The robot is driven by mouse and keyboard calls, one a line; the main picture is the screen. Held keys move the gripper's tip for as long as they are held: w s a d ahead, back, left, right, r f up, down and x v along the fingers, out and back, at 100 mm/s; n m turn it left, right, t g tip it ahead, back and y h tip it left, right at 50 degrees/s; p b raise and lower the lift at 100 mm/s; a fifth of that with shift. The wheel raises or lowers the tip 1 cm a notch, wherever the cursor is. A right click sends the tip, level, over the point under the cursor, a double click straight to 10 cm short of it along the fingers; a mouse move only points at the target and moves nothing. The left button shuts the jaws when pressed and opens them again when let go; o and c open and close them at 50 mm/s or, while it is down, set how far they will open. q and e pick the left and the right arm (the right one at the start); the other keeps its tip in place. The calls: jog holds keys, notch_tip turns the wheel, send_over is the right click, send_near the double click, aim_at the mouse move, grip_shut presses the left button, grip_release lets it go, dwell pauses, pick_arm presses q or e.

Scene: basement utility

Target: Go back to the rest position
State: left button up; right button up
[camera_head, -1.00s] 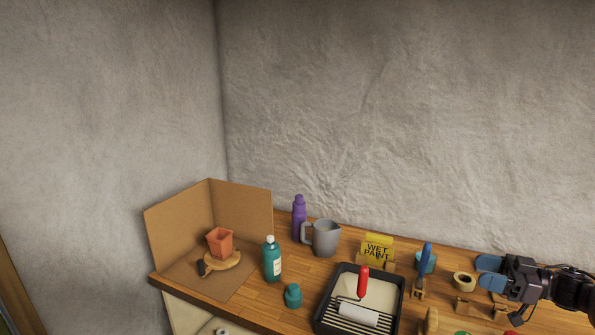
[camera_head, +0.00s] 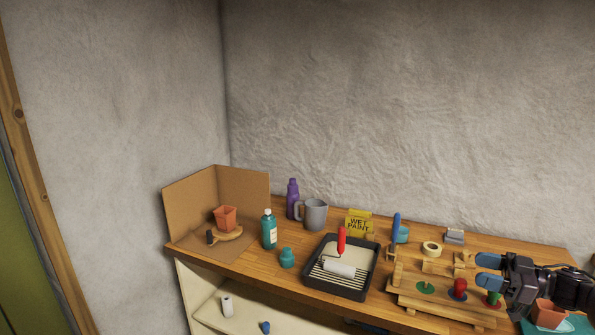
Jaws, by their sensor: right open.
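My right gripper (camera_head: 490,272) is at the lower right, its blue fingertips pointing left. It is open with nothing between the fingers. It is over or in front of the right part of the wooden workbench (camera_head: 262,262), near a wooden rack (camera_head: 440,300) with green, blue and red round pieces. Part of the rack's right end is hidden behind the gripper. My left gripper is not in view.
A black paint tray (camera_head: 309,284) with a red-handled roller (camera_head: 341,242) lies mid-bench. A grey jug (camera_head: 316,214) stands behind.

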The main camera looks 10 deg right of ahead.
jog(key=w+a+f+t+h, duration=0.2)
jog(key=w+a+t+h, duration=0.1)
jog(key=w+h, duration=0.15)
jog(key=s+a+f+m+t+h+b, duration=0.1)
jog(key=s+a+f+t+h+b, duration=0.2)
jog(key=a+f, duration=0.7)
pick_arm(q)
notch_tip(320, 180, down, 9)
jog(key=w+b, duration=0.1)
jog(key=b, duration=0.6)
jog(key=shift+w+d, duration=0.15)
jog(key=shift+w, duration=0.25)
pick_arm(e)
jog(key=s+a+f+m+g+h, duration=0.1)
jog(key=s+a+f+m+h, duration=0.1)
jog(key=s+f, duration=0.6)
jog(key=s+a+f+m+g+h, duration=0.2)
jog(key=s+f+m, duration=0.3)
jog(key=s+f, duration=0.3)
jog(key=s+a+f+m+g+h, duration=0.1)
jog(key=s+a+f+m+h, duration=0.2)
jog(key=s+f, duration=0.5)
jog(key=shift+s+a+f+m+g, duration=0.4)
jog(key=shift+s+a, duration=0.25)
jog(key=shift+a, duration=0.05)
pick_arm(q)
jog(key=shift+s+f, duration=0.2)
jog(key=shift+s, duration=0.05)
